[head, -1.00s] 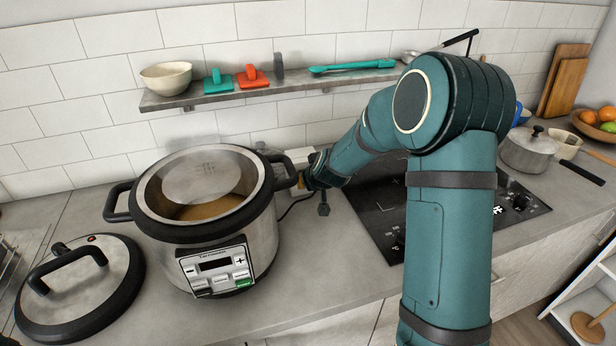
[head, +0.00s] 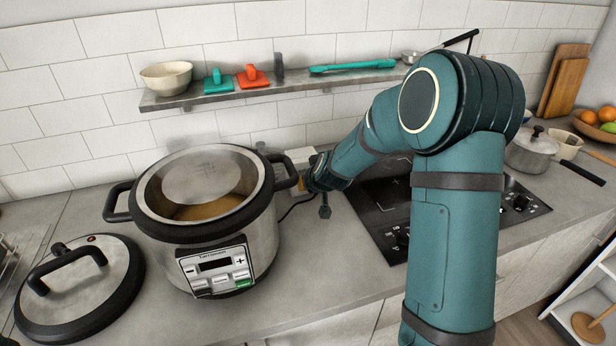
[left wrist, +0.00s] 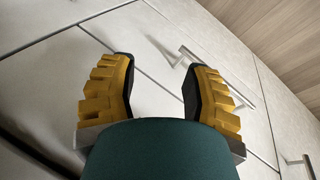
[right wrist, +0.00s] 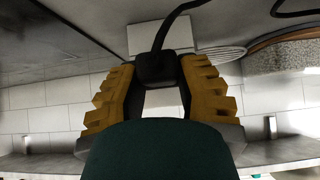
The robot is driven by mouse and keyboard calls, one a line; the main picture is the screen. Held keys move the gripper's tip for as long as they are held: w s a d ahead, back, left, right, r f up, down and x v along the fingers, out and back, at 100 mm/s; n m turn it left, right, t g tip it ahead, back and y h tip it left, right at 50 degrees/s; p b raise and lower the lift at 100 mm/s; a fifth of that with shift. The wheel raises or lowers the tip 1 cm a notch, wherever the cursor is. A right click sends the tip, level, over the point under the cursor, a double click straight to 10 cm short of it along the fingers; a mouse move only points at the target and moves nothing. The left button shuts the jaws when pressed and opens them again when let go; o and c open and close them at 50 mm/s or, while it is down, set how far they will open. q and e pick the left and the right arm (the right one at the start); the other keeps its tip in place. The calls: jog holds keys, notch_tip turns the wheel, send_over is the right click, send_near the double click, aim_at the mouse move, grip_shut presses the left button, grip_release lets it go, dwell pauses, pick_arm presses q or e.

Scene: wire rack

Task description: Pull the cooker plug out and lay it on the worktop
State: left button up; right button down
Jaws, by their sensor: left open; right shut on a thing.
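The cooker (head: 262,228) stands open on the grey worktop (head: 310,265), with food inside. My right gripper (right wrist: 157,75) is shut on the black cooker plug (right wrist: 155,69), whose black cord shows in the right wrist view. In the head view the right gripper (head: 304,182) is just right of the cooker, mostly hidden by my arm. A white socket box (head: 301,156) is close behind it. I cannot tell whether the plug is still in the socket. My left gripper (left wrist: 158,70) is open and empty, in front of pale cabinet fronts.
The cooker's lid (head: 80,287) lies at the left. A black hob (head: 385,212) is right of the gripper, partly behind my arm. A shelf (head: 300,82) with utensils runs above. The worktop in front, between cooker and hob, is clear.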

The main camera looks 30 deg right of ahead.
jog(key=shift+s, duration=0.1)
jog(key=shift+s+a, duration=0.15)
jog(key=shift+s, duration=0.55)
jog(key=shift+s+a, duration=0.15)
jog(key=shift+s, duration=0.5)
jog(key=shift+s+a, duration=0.2)
jog(key=shift+s, duration=0.55)
jog(key=shift+s+a, duration=0.2)
jog(key=shift+s, duration=0.55)
